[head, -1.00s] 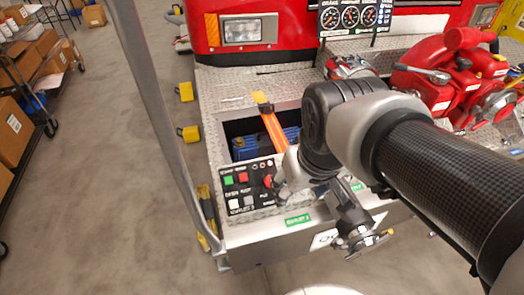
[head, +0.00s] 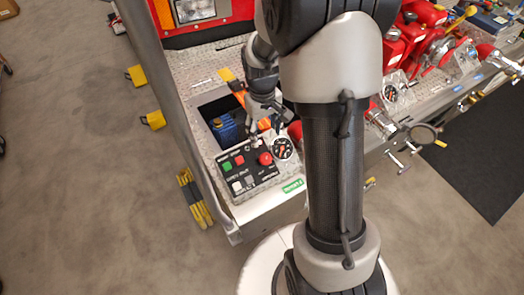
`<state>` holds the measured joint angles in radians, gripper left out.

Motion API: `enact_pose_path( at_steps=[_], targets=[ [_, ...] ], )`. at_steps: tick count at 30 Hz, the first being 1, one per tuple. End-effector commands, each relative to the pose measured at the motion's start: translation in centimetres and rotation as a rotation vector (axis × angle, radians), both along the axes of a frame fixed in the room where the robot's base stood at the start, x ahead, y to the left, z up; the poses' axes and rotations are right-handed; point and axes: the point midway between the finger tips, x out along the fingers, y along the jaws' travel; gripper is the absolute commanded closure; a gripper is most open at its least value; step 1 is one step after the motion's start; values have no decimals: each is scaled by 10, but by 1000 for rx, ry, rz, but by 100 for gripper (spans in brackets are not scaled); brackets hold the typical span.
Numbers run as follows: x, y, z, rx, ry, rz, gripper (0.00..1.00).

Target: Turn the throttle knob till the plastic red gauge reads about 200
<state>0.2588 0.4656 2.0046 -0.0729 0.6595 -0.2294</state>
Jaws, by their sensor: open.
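The control panel (head: 240,186) is black with green, red and white buttons, at the bumper's left end. A round red knob (head: 265,158) stands on it; whether this is the throttle knob I cannot tell. A small round gauge (head: 282,148) with red markings sits right beside it; its reading is too small to make out. My gripper (head: 256,130) is open, pointing down at the panel's back edge, just above and left of the red knob. Its fingertips are small in view, and I cannot tell whether they touch anything. My arm hides the bumper right of the gauge.
An open bay (head: 218,115) with a blue item and an orange strap lies behind the panel. Red pump parts (head: 425,35) and another clear-housed gauge (head: 390,93) are at right. A metal rail (head: 160,80) runs along the left. The floor at left is mostly clear.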

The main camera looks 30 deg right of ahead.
Motion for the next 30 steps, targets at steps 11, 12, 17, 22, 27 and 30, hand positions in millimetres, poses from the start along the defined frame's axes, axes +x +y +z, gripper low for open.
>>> enact_pose_path(
  at_steps=[11, 12, 17, 22, 27, 30],
  targets=[
    [-1, -3, -88, 1, 5, 0, 44],
    [-1, -4, -96, 1, 4, 0, 44],
    [-1, -5, -125, 1, 3, 0, 44],
    [0, -6, -143, 0, 1, 0, 44],
    [0, -7, -149, 0, 0, 0, 44],
    [0, -7, -149, 0, 0, 0, 44]
  ],
)
